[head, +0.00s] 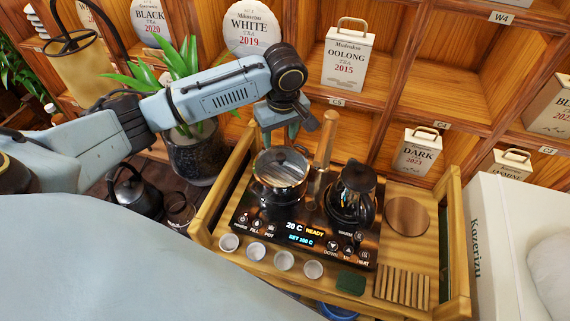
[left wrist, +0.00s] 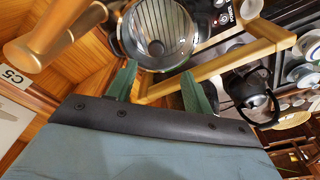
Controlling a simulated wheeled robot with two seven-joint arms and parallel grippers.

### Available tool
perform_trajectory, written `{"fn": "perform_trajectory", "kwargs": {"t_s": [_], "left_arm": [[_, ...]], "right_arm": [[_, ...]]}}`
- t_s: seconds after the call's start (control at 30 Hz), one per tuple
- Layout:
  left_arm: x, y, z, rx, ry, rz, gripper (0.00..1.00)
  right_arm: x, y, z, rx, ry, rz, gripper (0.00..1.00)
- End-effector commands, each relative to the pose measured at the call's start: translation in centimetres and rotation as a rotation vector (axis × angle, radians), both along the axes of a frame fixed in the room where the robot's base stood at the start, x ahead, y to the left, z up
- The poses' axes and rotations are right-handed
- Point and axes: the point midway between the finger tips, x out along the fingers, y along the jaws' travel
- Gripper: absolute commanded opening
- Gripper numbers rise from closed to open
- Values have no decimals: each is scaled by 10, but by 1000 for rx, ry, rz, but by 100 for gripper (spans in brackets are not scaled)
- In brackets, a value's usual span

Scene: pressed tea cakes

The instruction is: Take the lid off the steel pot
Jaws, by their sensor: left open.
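The steel pot (head: 279,190) stands on the black heating panel, toward its back left. Its round top (head: 281,168) is shiny and streaked and seems to be the lid. In the left wrist view the lid (left wrist: 170,22) shows as a ribbed, reflecting disc with a small dark spot in the middle, perhaps its knob. My left gripper (head: 279,136) hangs above and just behind the pot, its green fingers apart and empty. In the left wrist view the fingertips (left wrist: 158,72) lie just short of the pot's rim. I see no contact. My right gripper is not in view.
A wooden-handled tool (head: 326,140) stands upright close right of the pot. A dark glass jug (head: 355,195) stands beyond it. Several small cups (head: 256,250) line the front. The wooden tray's raised rim (head: 222,190) runs along the left. A potted plant (head: 195,155) is left.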

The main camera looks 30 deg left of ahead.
Motion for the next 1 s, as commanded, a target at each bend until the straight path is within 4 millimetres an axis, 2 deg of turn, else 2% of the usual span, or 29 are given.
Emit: {"fn": "perform_trajectory", "kwargs": {"t_s": [0.1,0.37,0.63,0.93,1.0], "left_arm": [[2,0,-19,-1,1,-4,51],[5,1,-39,0,1,-6,51],[10,5,-76,1,-1,-6,51],[10,5,-81,0,-1,-7,51],[10,5,-81,0,-1,-7,42]], "right_arm": [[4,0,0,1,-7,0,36],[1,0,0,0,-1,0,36],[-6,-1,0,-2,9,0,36],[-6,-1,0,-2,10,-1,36],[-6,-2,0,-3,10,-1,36]]}}
